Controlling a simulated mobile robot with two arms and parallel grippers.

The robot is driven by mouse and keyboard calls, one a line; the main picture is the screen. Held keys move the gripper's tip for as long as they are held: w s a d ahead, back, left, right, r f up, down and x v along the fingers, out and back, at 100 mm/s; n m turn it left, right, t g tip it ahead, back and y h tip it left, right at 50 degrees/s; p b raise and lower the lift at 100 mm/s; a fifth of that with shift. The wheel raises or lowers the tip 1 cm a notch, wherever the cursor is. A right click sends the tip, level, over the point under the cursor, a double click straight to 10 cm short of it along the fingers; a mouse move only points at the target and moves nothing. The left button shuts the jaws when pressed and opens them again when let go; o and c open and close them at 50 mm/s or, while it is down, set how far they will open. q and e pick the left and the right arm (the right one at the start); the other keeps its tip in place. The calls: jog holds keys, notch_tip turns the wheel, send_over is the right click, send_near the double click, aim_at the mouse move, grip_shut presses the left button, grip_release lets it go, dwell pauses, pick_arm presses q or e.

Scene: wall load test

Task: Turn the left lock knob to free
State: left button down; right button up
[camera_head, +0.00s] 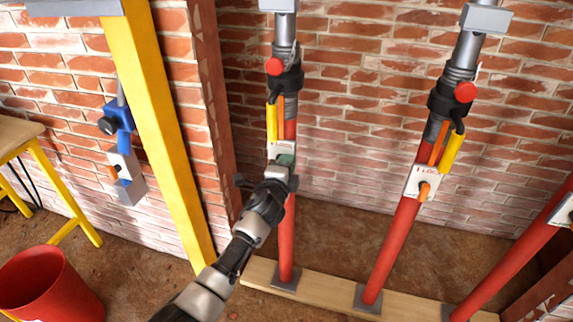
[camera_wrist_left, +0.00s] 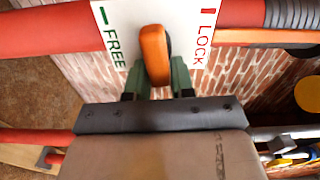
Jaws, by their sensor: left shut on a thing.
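The left lock knob (camera_wrist_left: 155,55) is an orange handle on a white plate (camera_wrist_left: 118,22) marked FREE and LOCK. In the left wrist view it stands nearly upright between the two words. My left gripper (camera_wrist_left: 157,78) has its green fingers on both sides of the knob and is shut on it. In the head view the left gripper (camera_head: 285,162) is at the plate on the left red prop (camera_head: 287,240), and it hides the knob there. My right gripper is in neither view.
A second red prop (camera_head: 393,250) stands to the right with its own orange knob (camera_head: 424,190). A third leans at the right edge. A yellow post (camera_head: 160,120) stands left of my arm. A red bucket (camera_head: 50,285) sits at lower left. A brick wall is behind.

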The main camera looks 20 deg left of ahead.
pick_arm(q)
jog(key=shift+a+f+m, duration=0.1)
jog(key=shift+f+m, duration=0.05)
jog(key=shift+m, duration=0.15)
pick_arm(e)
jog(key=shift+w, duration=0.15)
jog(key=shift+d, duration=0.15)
pick_arm(q)
jog(key=c, duration=1)
grip_release()
jog(key=shift+a, duration=0.1)
jog(key=shift+c, duration=0.2)
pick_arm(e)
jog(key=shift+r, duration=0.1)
pick_arm(q)
jog(key=shift+s, duration=0.35)
jog(key=s+p, duration=0.1)
jog(key=s, duration=0.9)
jog(key=shift+a, duration=0.15)
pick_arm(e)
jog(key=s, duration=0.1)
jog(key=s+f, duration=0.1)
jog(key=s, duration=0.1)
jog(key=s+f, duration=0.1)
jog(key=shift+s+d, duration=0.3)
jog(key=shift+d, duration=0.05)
